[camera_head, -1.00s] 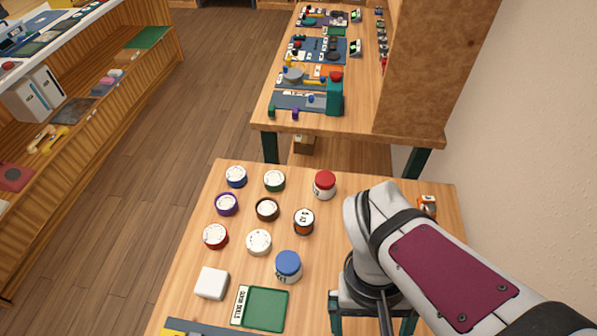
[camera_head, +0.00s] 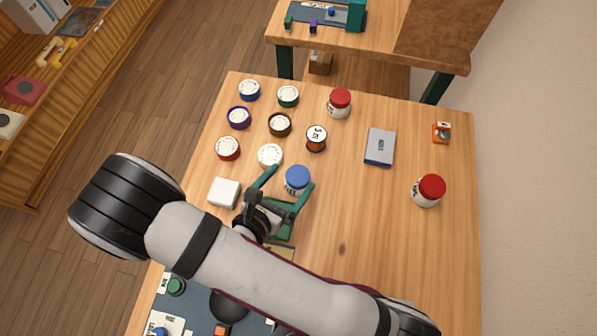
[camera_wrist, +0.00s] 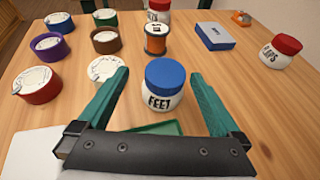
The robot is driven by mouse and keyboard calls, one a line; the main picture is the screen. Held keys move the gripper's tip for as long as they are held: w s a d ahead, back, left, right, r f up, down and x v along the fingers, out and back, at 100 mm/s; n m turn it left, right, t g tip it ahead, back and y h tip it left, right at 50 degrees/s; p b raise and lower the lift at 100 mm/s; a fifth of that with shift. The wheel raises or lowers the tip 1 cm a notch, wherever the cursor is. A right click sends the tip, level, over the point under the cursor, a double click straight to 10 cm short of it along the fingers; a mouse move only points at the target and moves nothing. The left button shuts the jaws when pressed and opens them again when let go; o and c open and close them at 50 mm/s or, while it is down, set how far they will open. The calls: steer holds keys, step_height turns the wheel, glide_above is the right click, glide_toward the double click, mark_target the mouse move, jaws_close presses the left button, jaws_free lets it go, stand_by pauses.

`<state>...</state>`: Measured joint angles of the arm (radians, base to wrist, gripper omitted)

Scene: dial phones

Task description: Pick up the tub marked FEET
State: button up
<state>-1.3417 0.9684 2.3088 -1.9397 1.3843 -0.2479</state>
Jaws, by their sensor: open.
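The tub marked FEET (camera_wrist: 163,88) is a white jar with a blue lid. In the wrist view it stands upright on the table, its label facing me. In the head view the FEET tub (camera_head: 297,181) is just ahead of my gripper (camera_head: 289,177). My gripper (camera_wrist: 160,78) is open, with one green finger to the left of the tub and one to the right. Both fingers look clear of the tub in the wrist view, and nothing is held. The tub's lower part is partly hidden in the head view.
Several round dial tubs stand beyond and to the left, the nearest a white one (camera_head: 270,155). A white block (camera_head: 224,193) is left of the gripper. An orange-and-black spool (camera_head: 316,139) is behind the tub. Red-lidded jars (camera_head: 429,190) stand apart.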

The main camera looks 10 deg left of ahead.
mark_target(304, 169)
steer(key=x, duration=0.6)
steer(key=shift+d+f, duration=0.4)
steer(key=shift+f, duration=0.05)
steer(key=c, duration=1.5)
steer(key=shift+r, duration=0.1)
